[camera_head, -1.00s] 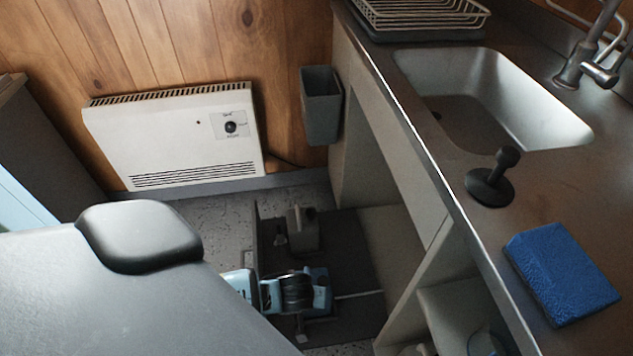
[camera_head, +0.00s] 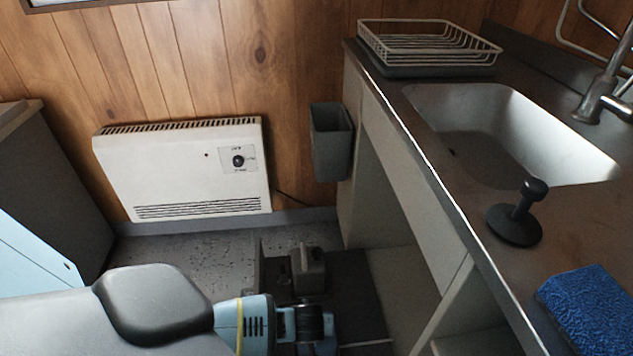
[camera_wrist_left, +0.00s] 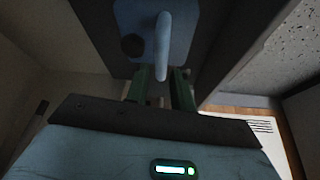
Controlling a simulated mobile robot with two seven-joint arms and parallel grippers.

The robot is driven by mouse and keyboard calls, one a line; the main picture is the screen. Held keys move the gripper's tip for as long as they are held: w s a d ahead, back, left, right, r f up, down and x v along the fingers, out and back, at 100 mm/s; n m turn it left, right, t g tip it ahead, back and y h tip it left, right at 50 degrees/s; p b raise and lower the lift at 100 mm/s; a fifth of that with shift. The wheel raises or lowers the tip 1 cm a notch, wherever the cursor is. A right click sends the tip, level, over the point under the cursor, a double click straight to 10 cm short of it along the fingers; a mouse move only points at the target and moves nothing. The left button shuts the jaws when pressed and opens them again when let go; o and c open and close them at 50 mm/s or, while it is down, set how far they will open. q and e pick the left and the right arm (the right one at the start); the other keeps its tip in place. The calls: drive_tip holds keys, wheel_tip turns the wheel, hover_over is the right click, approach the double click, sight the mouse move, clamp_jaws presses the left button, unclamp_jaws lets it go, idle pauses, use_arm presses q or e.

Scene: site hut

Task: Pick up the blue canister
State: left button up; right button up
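The blue canister (camera_wrist_left: 137,22) shows at the top of the left wrist view, with a pale handle and a dark round cap. My left gripper (camera_wrist_left: 161,76) has two green fingers, apart, one on each side of the handle's lower end. Gaps show between handle and fingers, so they do not look closed on it. In the head view I see my light blue left arm at the bottom, but cannot make out its gripper or the canister. My right gripper is not in view.
A counter with a sink (camera_head: 500,130), a dish rack (camera_head: 428,45), a black plunger-like thing (camera_head: 515,222) and a blue sponge (camera_head: 592,308) stands right. A white heater (camera_head: 180,170) and a grey bin (camera_head: 331,142) hang on the wall. Open floor (camera_head: 190,250) lies before the heater.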

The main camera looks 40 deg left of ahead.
use_arm(q)
drive_tip(key=b+x, duration=0.2)
drive_tip(key=x, duration=0.2)
drive_tip(key=shift+f, duration=0.25)
clamp_jaws()
